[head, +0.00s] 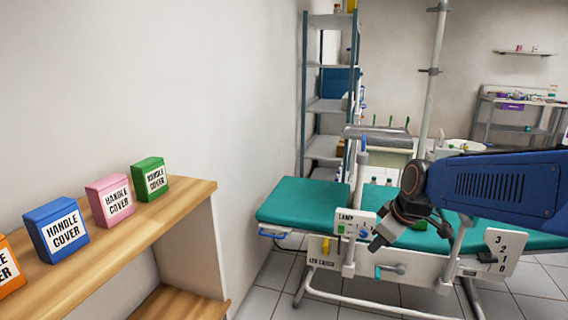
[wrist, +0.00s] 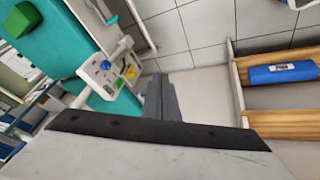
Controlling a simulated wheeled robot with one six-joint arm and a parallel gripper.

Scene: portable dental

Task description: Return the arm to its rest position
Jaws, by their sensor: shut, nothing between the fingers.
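My gripper (head: 376,243) is dark grey, at the end of my blue arm that reaches in from the right in the head view. It hangs in front of the teal dental bed, clear of the shelf at left. In the wrist view my gripper (wrist: 171,84) shows its fingers together with nothing between them. The lamp control panel (head: 352,225) on the bed's near side is close to the left of the gripper in the head view. The panel also shows in the wrist view (wrist: 103,76).
A wooden shelf (head: 150,225) along the left wall bears blue (head: 56,229), pink (head: 110,199), green (head: 150,178) and orange handle cover boxes. The teal bed (head: 305,202) lies behind my gripper. A metal rack (head: 325,105) stands at the back. Tiled floor is open between shelf and bed.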

